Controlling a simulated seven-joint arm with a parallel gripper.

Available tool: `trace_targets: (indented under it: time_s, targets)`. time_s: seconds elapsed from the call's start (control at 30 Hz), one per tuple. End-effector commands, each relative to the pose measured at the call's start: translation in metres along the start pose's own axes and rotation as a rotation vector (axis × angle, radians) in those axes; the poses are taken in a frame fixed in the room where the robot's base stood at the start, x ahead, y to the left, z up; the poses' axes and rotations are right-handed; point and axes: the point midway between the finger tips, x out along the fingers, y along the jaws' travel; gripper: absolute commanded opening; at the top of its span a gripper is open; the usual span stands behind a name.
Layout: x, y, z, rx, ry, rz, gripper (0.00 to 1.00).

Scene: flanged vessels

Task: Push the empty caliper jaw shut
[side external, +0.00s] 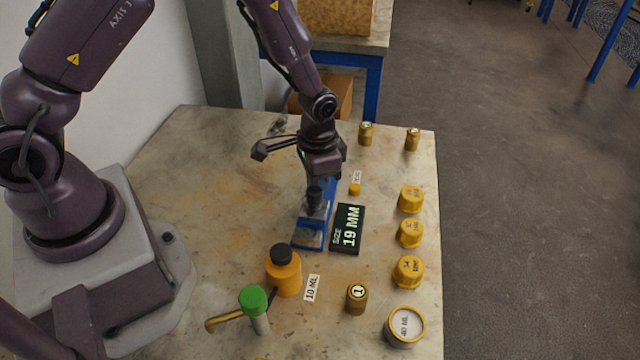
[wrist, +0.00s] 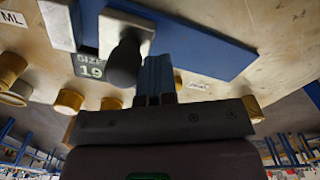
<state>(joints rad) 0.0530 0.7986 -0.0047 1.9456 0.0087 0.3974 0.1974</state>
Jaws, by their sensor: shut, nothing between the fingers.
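The caliper has a blue bar (side external: 313,222), which also runs across the top of the wrist view (wrist: 205,47). A pale grey sliding jaw (wrist: 127,27) carries a dark knob (wrist: 124,65). A second grey jaw (wrist: 57,24) stands at the bar's end, with an empty gap between the two. The display (side external: 347,229) beside the bar reads 19 MM. My gripper (wrist: 158,88) is shut and empty, its fingertips close beside the knob on the side away from the end jaw. I cannot tell whether they touch it. In the side view, my wrist partly hides the bar's far end.
An orange bottle with a black cap (side external: 284,271) and a green-topped pump (side external: 253,303) stand in front of the caliper. Several yellow-brown caps (side external: 410,233) line the table's right edge. A small yellow piece (side external: 355,188) lies right of my gripper. The table's left middle is clear.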

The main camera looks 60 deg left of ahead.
Motion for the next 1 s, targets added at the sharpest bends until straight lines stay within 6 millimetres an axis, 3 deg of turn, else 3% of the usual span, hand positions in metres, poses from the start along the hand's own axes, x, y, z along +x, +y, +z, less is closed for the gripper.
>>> trace_targets:
  time_s: [1.0]
  targets:
    - [0.000,0.025,0.014,0.002,-0.004,0.004,0.00]
